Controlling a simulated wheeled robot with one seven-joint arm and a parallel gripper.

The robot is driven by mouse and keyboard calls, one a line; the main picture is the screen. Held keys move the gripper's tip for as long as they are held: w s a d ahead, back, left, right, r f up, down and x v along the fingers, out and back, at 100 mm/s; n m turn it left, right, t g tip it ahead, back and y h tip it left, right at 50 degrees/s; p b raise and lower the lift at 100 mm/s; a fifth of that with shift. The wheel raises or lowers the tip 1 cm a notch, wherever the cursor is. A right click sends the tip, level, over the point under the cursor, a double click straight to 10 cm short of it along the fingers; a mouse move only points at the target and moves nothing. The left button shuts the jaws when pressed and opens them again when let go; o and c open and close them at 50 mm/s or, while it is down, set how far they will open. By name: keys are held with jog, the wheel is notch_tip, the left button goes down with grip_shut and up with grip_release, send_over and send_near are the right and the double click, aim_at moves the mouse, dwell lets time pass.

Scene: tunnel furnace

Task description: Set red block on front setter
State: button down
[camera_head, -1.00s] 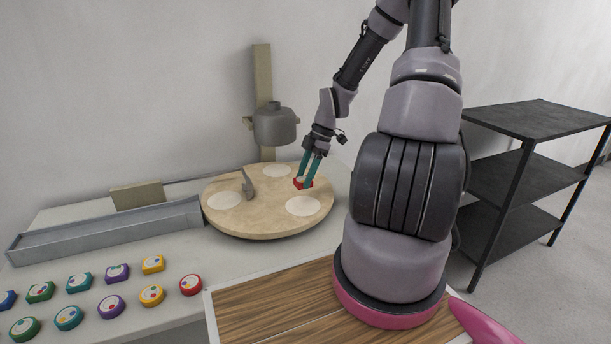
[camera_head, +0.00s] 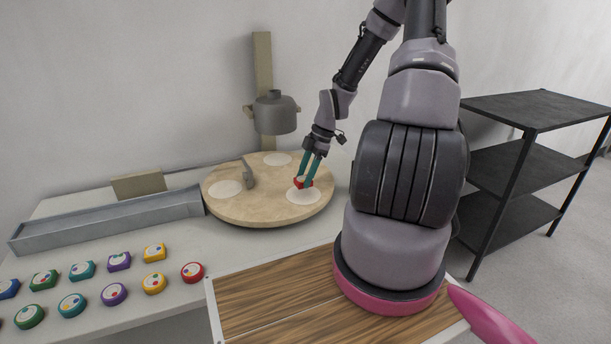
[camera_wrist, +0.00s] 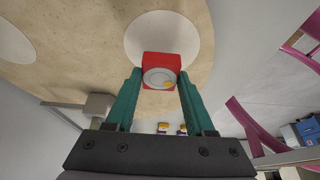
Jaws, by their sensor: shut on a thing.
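My gripper (camera_head: 310,168) is shut on the red block (camera_head: 304,182), with its two teal fingers on either side of it. The red block also shows in the wrist view (camera_wrist: 161,60), with a round pale face and a yellow spot. The block is over the front setter (camera_head: 304,197), a white disc on the round tan turntable (camera_head: 234,212). In the wrist view the block overlaps the lower part of the white disc (camera_wrist: 150,24). I cannot tell whether the block touches the disc.
Other white discs lie at the left (camera_head: 224,189) and back (camera_head: 277,159) of the turntable. A grey upright piece (camera_head: 249,175) stands between them. A grey pot-like furnace part (camera_head: 275,115) hangs on a post behind. Several coloured blocks and a grey trough (camera_head: 110,220) are at left.

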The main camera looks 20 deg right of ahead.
jog(key=shift+f, duration=0.1)
jog(key=shift+f, duration=1.3)
jog(key=shift+f, duration=0.4)
jog(key=shift+c, duration=0.9)
grip_release()
jog(key=shift+r, duration=0.1)
jog(key=v, duration=1)
jog(key=shift+d+r, duration=0.25)
